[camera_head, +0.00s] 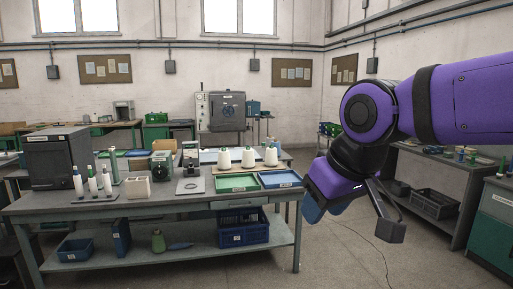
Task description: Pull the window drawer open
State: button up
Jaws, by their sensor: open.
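A shallow grey drawer front (239,203) with a small label or pull shows under the right part of the grey workbench top (160,212). It looks closed, flush with the bench edge. I cannot tell from this view whether it is the window drawer. My gripper (355,218) hangs at the right, on my purple and black arm, with its jaws apart and nothing visible between them.
The bench top holds a green tray (237,183), a blue tray (279,179), white cones (248,158), and a dark cabinet (58,160). Blue crates (243,233) stand on the lower shelf. A side bench (445,178) is at right. Floor is clear in front.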

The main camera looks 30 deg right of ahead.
aim_at(53, 182)
jog(key=i+l+z, duration=0.1)
jog(key=i+l, duration=0.2)
jog(key=i, duration=0.2)
jog(key=i+l+z, duration=0.1)
jog(key=i+l, duration=0.15)
jog(key=i, duration=0.2)
jog(key=i+l+z, duration=0.1)
jog(key=i, duration=0.4)
jog(key=i+l+z, duration=0.15)
jog(key=i+l, duration=0.15)
jog(key=i, duration=0.2)
jog(key=i+l+z, duration=0.1)
jog(key=i, duration=0.4)
